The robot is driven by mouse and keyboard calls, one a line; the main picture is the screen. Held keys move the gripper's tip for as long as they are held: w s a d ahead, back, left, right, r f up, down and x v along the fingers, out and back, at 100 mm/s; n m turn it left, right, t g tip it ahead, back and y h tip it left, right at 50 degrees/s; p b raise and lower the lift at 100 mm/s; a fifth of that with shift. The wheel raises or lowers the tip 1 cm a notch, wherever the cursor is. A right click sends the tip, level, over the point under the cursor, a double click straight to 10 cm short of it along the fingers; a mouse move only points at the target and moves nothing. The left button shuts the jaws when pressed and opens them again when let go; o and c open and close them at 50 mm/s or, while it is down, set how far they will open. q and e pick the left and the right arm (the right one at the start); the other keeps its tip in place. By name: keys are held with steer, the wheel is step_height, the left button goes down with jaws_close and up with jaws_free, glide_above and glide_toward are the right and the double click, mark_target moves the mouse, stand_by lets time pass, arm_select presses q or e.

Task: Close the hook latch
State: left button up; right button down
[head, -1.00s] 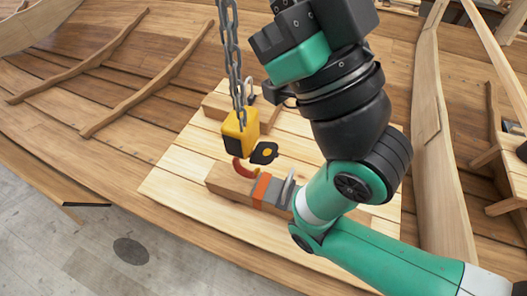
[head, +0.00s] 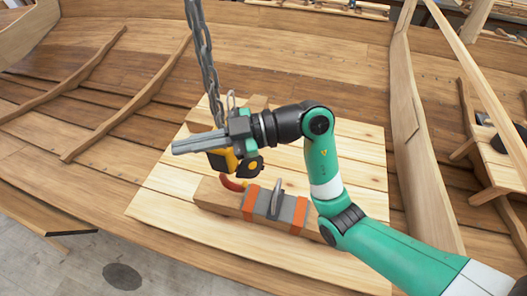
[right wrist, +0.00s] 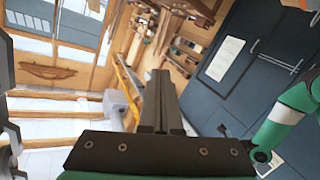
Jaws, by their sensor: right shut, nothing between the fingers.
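A yellow and black hook block (head: 222,161) hangs on a grey chain (head: 203,68) in the head view. Its red hook (head: 232,184) curves below it, and a black latch piece with a yellow dot (head: 249,166) sticks out to its right. My right gripper (head: 176,147) is shut and empty, pointing left, and crosses in front of the block's top and the chain. Whether it touches them I cannot tell. Its closed fingers also show in the right wrist view (right wrist: 161,105). Part of the block is hidden behind the gripper. My left gripper is not in view.
A wooden beam (head: 215,196) with a grey plate (head: 264,204), orange straps and an upright metal lug lies just below the hook on a pale plank platform (head: 165,212). Hull planking surrounds it. A dark cabinet (right wrist: 262,70) fills the right wrist view's right side.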

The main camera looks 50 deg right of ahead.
steer(key=s+d+f+m+h+p, duration=0.15)
steer(key=d+f+m+h, duration=0.3)
steer(key=d+f, duration=0.6)
steer(key=s+d+f+m+h, duration=0.2)
steer(key=d+f+m+h, duration=0.4)
steer(key=d, duration=0.7)
steer(key=n+y, duration=0.2)
glide_above(260, 158)
steer(key=shift+m+g, duration=0.25)
steer(key=shift+g, duration=0.15)
steer(key=f, duration=0.4)
steer(key=w+f, duration=0.1)
steer(key=f, duration=0.2)
steer(key=shift+a+b, duration=0.3)
steer(key=shift+b, duration=0.1)
steer(key=shift+s+d+f, duration=0.1)
steer(key=shift+s+f, duration=0.1)
steer(key=shift+f, duration=0.45)
steer(key=shift+s+d+f, duration=0.1)
steer(key=shift+s+f, duration=0.1)
steer(key=shift+f, duration=0.45)
steer(key=shift+s+d+f, duration=0.1)
steer(key=shift+s+f, duration=0.1)
steer(key=shift+f, duration=0.45)
